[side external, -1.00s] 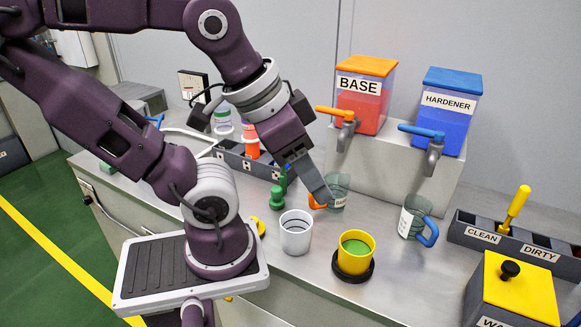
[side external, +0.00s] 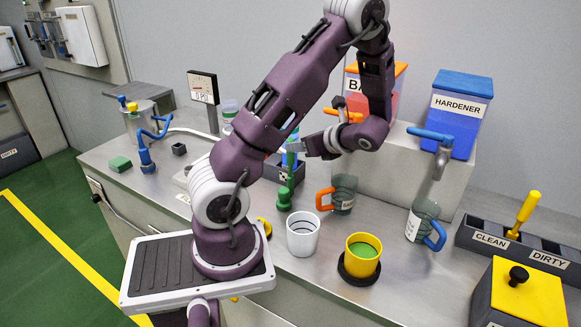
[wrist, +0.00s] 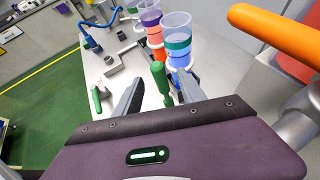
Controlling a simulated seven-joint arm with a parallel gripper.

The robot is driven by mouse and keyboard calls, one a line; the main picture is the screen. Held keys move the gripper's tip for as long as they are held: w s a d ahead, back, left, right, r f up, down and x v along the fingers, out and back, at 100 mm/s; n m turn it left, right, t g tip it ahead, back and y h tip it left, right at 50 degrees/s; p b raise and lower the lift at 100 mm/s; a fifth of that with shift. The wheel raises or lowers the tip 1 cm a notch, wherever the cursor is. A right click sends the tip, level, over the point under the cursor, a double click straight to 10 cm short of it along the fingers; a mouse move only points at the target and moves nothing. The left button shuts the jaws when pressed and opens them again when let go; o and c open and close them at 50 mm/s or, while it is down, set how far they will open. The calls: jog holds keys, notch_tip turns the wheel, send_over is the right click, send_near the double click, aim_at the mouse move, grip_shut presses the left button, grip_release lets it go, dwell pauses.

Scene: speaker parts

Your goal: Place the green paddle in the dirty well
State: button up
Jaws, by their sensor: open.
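The green paddle (side external: 291,160) stands upright with its handle up, behind the white cup in the side view. My gripper (side external: 303,147) is open at its handle. In the wrist view the green handle (wrist: 160,82) lies between the two spread fingers (wrist: 161,90), with a gap visible on each side. I cannot tell whether either finger touches it. The paddle's lower end is hard to make out. The dark well rack (side external: 480,240) is at the far right, with CLEAN and DIRTY labels. A yellow-handled paddle (side external: 524,210) leans in it, near the CLEAN label.
A white cup (side external: 302,236), a yellow cup of green liquid (side external: 361,258) and two handled cups (side external: 343,193) (side external: 420,222) stand on the bench. The BASE (side external: 400,85) and HARDENER (side external: 459,105) dispensers stand behind on a block. A yellow-topped box (side external: 525,290) is at the front right.

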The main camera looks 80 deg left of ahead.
send_over(291, 169)
jog(key=a, duration=0.1)
notch_tip(291, 169, down, 3)
jog(key=shift+w, duration=0.1)
grip_shut()
dwell(1.3)
